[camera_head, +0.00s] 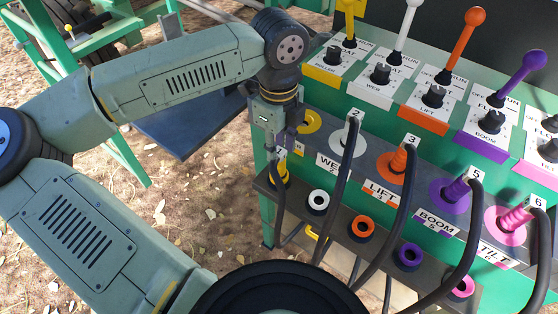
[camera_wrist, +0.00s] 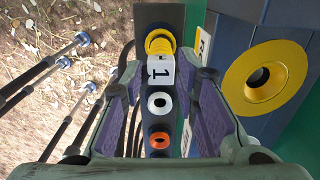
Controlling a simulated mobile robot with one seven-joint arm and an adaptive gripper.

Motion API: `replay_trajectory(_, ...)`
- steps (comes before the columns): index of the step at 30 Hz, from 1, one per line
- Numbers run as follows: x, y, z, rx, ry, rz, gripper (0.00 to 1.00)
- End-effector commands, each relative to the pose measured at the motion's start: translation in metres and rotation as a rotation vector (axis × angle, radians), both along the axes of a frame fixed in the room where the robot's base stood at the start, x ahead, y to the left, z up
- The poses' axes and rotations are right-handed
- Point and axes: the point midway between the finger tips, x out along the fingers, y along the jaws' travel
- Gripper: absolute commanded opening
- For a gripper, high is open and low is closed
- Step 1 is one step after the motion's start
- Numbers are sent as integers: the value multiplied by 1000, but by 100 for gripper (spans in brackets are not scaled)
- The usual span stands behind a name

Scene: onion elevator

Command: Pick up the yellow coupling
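The yellow coupling (camera_head: 283,174) is at the left end of the lower dark shelf, partly hidden by my gripper (camera_head: 277,148) in the head view. In the wrist view the ribbed yellow coupling (camera_wrist: 160,41) lies just beyond my open fingertips (camera_wrist: 163,76), roughly centred between them. Its white tag marked 1 (camera_wrist: 160,71) shows in the gap between the fingers. The gripper is open and holds nothing. Whether a finger touches the coupling cannot be told. An empty yellow socket (camera_wrist: 265,75) is to the right on the panel; it also shows in the head view (camera_head: 310,122).
White (camera_head: 318,201), orange (camera_head: 362,228) and purple (camera_head: 409,256) rings line the lower shelf (camera_head: 336,222). Dark hoses hang from plugged orange, purple and pink couplings. Coloured levers (camera_head: 466,40) stand above. Open leafy ground (camera_head: 190,190) lies left of the panel.

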Motion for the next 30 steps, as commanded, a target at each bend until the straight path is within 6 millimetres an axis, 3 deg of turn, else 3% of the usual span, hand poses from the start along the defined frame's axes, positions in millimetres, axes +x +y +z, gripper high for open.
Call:
replay_trajectory(7, 0, -2, -31, -2, 2, -2, 28)
replay_trajectory(15, 0, -1, -34, -1, 0, -2, 28)
replay_trajectory(27, 0, -1, -34, -1, 0, -1, 1)
replay_trajectory(30, 0, -1, -34, -1, 0, -1, 0)
